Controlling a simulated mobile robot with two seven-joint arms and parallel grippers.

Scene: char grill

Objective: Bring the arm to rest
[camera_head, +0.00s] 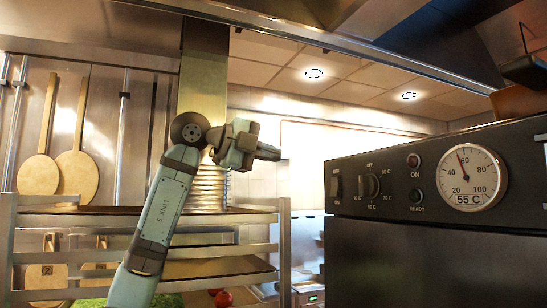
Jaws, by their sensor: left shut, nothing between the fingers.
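My left arm rises from the bottom left of the head view, bends at a dark round joint and reaches to the right. My left gripper (268,152) is raised in the air and points right. It is shut, with nothing held in it. It is apart from the dark control panel at the right. My right gripper is not in view.
A dark appliance panel (400,200) with knobs and a round gauge (470,178) stands at the right. A metal rack (215,268) with shelves is behind my arm. Wooden paddles (78,165) hang on the left wall. Open air lies between gripper and panel.

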